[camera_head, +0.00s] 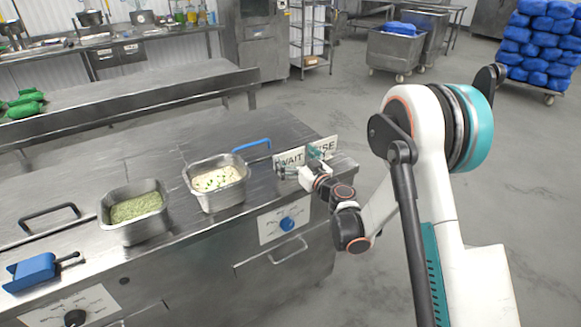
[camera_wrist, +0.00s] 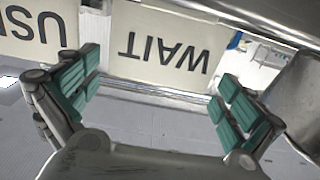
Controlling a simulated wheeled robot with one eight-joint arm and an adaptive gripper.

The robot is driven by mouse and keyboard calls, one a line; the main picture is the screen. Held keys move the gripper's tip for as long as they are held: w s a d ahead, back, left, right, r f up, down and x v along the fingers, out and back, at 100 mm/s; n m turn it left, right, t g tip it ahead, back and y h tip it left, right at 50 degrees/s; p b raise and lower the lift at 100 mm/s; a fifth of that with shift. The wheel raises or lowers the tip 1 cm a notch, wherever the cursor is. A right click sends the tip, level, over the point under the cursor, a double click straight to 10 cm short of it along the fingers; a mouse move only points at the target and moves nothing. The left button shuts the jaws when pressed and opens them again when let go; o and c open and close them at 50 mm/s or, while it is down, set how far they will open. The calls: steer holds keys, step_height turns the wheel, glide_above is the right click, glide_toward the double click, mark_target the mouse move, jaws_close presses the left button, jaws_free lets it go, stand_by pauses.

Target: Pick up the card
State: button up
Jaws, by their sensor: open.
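Two white cards stand upright side by side at the right end of the steel counter. One reads WAIT (camera_head: 290,159) and the other reads USE (camera_head: 328,145). In the wrist view both lettered faces appear upside down, with the WAIT card (camera_wrist: 150,68) in the middle and the USE card (camera_wrist: 35,45) at the left. My gripper (camera_head: 300,164) is at the cards, its teal finger pads spread apart. In the wrist view my gripper (camera_wrist: 157,92) is open and empty, with the WAIT card between its fingers in the picture. I cannot tell the depth between pads and card.
A metal pan of pale food with green bits (camera_head: 216,203) sits left of the cards, with a pan of green food (camera_head: 133,227) further left. A blue handle (camera_head: 251,144) lies behind the pale pan. A blue scoop (camera_head: 32,271) is at the counter's left.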

steer(key=shift+x, duration=0.95)
steer(key=c, duration=0.6)
steer(key=shift+r, duration=0.1)
